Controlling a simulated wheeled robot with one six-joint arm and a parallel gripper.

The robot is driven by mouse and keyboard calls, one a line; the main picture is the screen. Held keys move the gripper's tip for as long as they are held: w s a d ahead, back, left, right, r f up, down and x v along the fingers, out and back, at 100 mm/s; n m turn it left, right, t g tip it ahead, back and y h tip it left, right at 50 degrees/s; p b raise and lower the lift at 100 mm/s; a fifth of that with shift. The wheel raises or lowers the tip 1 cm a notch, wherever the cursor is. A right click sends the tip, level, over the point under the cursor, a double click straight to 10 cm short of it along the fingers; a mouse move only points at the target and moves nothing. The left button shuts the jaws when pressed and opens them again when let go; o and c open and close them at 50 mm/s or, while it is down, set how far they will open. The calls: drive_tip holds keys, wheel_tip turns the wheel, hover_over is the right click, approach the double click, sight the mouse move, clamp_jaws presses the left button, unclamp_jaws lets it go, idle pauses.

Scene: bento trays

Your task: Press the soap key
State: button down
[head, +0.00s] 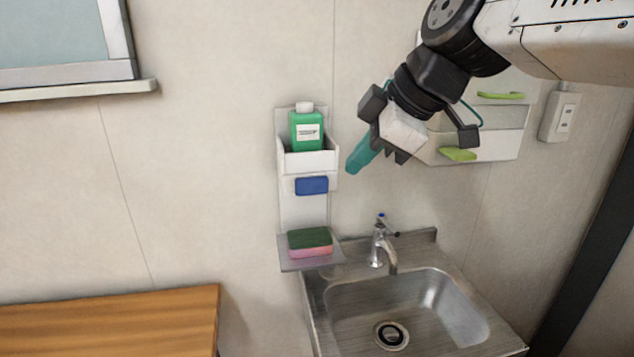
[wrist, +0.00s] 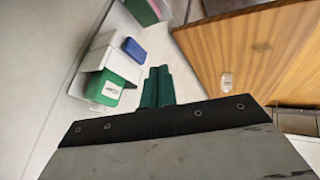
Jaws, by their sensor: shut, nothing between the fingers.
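The soap key is a blue block (head: 312,185) on the front of the white wall dispenser (head: 290,213), below a green soap bottle (head: 306,131) with a white cap. A green and pink sponge (head: 310,242) lies on the dispenser's lower shelf. My gripper (head: 354,168) has teal fingers and is shut and empty, up and to the right of the blue key, apart from it. In the wrist view the shut fingers (wrist: 158,75) point past the blue key (wrist: 133,48), which lies to their left. The green bottle (wrist: 106,87) also shows there, left of the fingers.
A steel sink (head: 410,310) with a tap (head: 379,245) stands below right. A white wall holder (head: 500,148) with green items is behind my arm. A wooden surface (head: 110,315) is at the lower left.

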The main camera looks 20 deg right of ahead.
sight(312, 186)
drive_tip(key=shift+w+r+n, duration=0.1)
drive_tip(key=shift+n, duration=0.7)
drive_tip(key=w+a+f, duration=0.2)
drive_tip(key=w+f, duration=0.6)
drive_tip(key=w, duration=0.1)
drive_tip(key=shift+w, duration=0.15)
